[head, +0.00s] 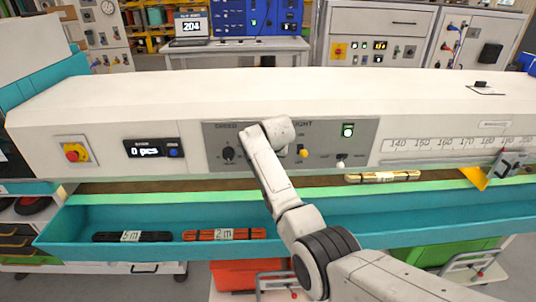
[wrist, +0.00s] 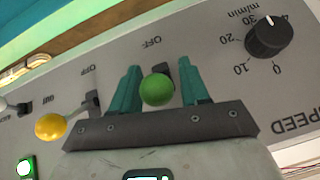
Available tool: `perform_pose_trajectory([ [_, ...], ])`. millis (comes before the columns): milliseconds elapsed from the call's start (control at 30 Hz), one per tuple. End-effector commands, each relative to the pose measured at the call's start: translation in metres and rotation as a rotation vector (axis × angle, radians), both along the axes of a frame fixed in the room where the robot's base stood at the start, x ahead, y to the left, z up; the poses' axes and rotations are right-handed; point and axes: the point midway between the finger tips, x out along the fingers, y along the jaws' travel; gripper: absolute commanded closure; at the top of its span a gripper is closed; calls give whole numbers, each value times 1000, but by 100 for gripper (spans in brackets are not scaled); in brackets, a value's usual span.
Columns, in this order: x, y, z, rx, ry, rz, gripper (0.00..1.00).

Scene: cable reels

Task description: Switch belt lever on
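In the wrist view, which shows the panel upside down, a lever with a green ball knob (wrist: 157,89) stands on the grey control panel (wrist: 215,45). An OFF label is printed near it. No belt label is readable, since my gripper hides part of the panel. My gripper (wrist: 158,72) has its two teal fingers spread on either side of the green knob. I cannot tell whether a finger touches it. In the head view my arm covers this lever. A lever with a yellow knob (head: 303,153) is beside it, also in the wrist view (wrist: 50,126).
A speed dial (head: 228,153) is left of my arm on the panel. A white-knobbed lever (head: 341,162) and a lit green lamp (head: 348,131) are to the right. A red emergency button (head: 75,152) is farther left. A teal trough (head: 400,228) with cable bundles runs below.

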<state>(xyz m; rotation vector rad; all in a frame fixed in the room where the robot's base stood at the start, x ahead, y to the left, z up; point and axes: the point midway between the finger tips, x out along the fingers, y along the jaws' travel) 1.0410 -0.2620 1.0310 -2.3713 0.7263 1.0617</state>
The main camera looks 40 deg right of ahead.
Motion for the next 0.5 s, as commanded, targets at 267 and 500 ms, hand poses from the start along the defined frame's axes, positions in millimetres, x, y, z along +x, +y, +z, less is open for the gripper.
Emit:
perform_pose_trajectory([
  [267,0,0,0,-1,-1,0,48],
  [500,-6,3,9,-1,-2,0,48],
])
